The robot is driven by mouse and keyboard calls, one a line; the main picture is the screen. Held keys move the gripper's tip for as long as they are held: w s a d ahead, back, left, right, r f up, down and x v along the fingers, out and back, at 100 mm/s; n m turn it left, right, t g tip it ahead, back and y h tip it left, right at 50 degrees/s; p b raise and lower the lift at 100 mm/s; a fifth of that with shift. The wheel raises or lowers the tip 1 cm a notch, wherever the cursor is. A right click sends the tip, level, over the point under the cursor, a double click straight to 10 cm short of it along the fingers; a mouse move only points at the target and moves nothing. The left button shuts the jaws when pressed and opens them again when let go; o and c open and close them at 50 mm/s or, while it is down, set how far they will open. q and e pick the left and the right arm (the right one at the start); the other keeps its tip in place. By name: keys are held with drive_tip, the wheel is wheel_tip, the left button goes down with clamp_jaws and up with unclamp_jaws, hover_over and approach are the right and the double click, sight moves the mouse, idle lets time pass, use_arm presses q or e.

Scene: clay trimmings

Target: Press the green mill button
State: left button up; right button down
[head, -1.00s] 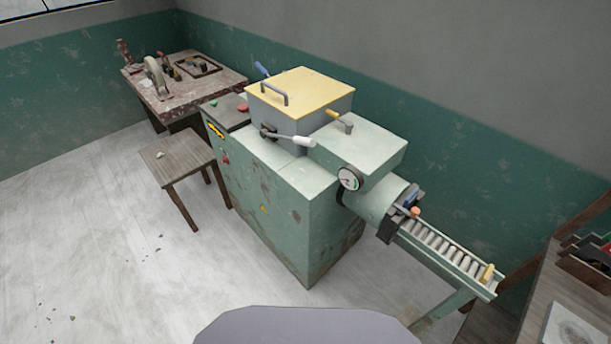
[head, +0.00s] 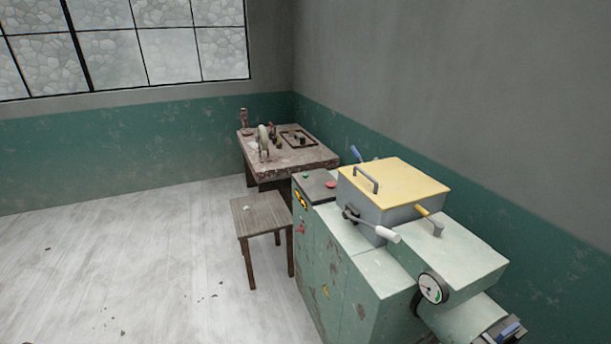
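The green mill (head: 345,262) stands at the lower right in the head view, with a closed yellow hopper lid (head: 400,185) on top. The small green button (head: 306,176) sits on the dark control panel (head: 317,190) at the mill's left end. A red button (head: 331,184) is beside it to the right. Neither of my grippers shows in the head view, and nothing covers the panel.
A wooden stool (head: 260,213) stands close to the mill's left side. A work table (head: 310,157) with tools is behind it in the corner. A white-handled lever (head: 380,235) sticks out from the hopper.

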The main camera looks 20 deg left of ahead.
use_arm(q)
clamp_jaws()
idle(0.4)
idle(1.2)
